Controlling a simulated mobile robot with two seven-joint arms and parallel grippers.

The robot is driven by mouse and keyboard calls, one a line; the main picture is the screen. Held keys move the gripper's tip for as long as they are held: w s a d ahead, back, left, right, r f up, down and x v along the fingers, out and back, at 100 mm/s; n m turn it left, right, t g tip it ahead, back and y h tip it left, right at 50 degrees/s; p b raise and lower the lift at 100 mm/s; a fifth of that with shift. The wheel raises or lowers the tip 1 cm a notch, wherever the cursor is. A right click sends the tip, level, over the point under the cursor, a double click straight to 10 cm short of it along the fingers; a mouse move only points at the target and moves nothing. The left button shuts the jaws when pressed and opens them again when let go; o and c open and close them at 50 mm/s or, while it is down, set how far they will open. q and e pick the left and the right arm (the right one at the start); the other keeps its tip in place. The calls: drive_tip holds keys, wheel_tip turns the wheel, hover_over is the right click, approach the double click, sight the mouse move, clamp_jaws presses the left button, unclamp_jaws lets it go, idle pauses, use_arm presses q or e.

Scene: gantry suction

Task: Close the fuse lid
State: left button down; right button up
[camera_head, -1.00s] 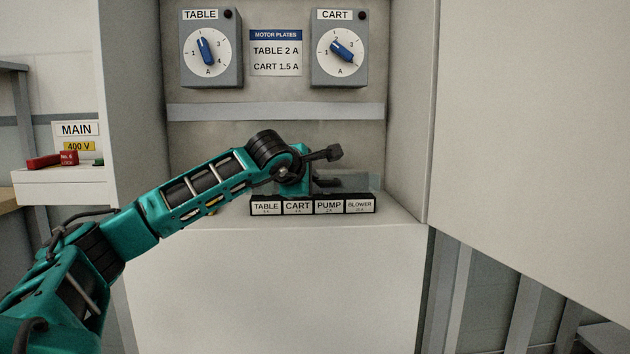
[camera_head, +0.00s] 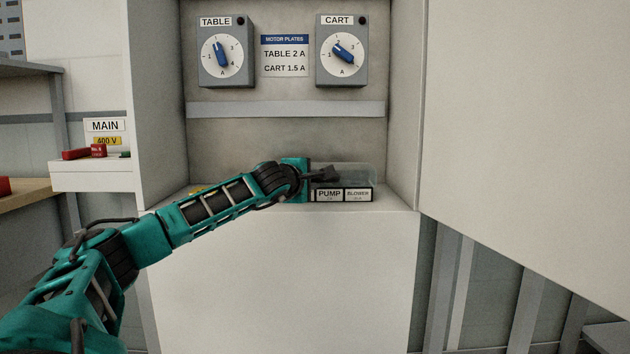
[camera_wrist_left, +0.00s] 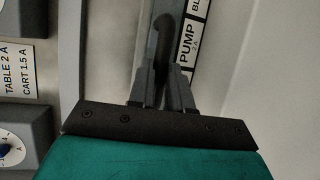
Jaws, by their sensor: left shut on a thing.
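The fuse lid (camera_head: 358,174) is a clear, box-like cover, seen over the right end of the fuse block. The fuse block (camera_head: 344,195) shows its PUMP and BLOWER labels; my left arm hides its left part. My left gripper (camera_head: 324,174) is at the lid, just above the PUMP label. In the left wrist view, its two grey fingers (camera_wrist_left: 164,92) are shut on a dark curved handle (camera_wrist_left: 163,38) beside the PUMP label. Where the handle joins the lid is hidden. I cannot tell whether the lid sits fully down. My right gripper is not in view.
The block stands on the cabinet ledge (camera_head: 398,203), between side walls. TABLE (camera_head: 222,53) and CART (camera_head: 342,52) dial boxes are on the back wall above. A MAIN switch with a red handle (camera_head: 84,152) is at the left. The ledge right of the block is clear.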

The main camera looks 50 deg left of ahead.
use_arm(q)
wheel_tip(320, 180, down, 3)
drive_tip(key=shift+d+r+g, duration=0.1)
drive_tip(key=shift+r+g, duration=0.05)
drive_tip(key=shift+g, duration=0.15)
drive_tip(key=c, duration=1.1)
unclamp_jaws()
drive_tip(key=shift+o, duration=0.2)
drive_tip(key=v, duration=1.3)
drive_tip(key=shift+a+r, duration=0.2)
drive_tip(key=shift+r, duration=0.2)
